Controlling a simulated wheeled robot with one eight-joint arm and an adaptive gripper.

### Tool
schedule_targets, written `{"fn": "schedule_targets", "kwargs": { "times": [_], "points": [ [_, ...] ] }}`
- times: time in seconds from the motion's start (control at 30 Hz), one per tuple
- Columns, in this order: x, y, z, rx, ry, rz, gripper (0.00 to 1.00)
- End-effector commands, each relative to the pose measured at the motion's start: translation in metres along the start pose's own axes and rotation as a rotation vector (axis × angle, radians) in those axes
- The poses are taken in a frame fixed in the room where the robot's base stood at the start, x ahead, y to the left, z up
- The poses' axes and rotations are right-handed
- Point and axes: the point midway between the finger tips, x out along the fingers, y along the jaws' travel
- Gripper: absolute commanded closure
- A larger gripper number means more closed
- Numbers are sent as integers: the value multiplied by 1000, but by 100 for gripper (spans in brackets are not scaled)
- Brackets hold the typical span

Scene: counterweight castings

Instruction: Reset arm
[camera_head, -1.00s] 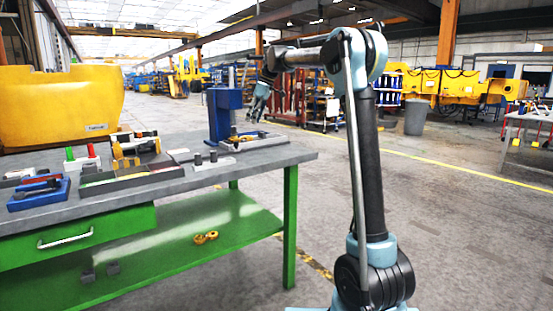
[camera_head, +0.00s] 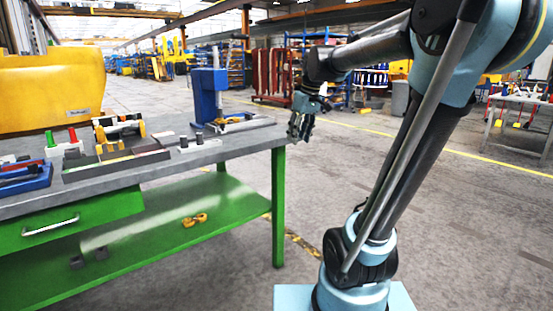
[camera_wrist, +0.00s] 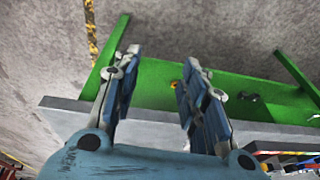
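My gripper (camera_head: 301,126) hangs from the end of my arm, just off the right end of the workbench in the head view. In the wrist view my gripper (camera_wrist: 153,85) shows its two fingers spread well apart. Nothing is between the fingers; the bench edge and floor show behind them. The arm is bent, with its upper links crossing the right side of the head view.
The green workbench with a grey top (camera_head: 240,144) stands at left. On it are a blue press (camera_head: 208,92), a blue tray (camera_head: 24,178) and small parts. Yellow pieces (camera_head: 195,220) lie on its lower shelf. A yellow casting (camera_head: 50,90) stands behind.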

Motion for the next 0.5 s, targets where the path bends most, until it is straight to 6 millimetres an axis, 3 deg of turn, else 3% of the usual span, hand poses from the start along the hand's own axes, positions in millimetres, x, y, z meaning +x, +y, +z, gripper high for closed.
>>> {"fn": "schedule_targets", "kwargs": {
  "times": [0.1, 0.5],
  "points": [
    [16, -4, 47, 84, -8, 25, 61],
    [85, -21, 187, 367, -25, 109, 61]
  ]
}}
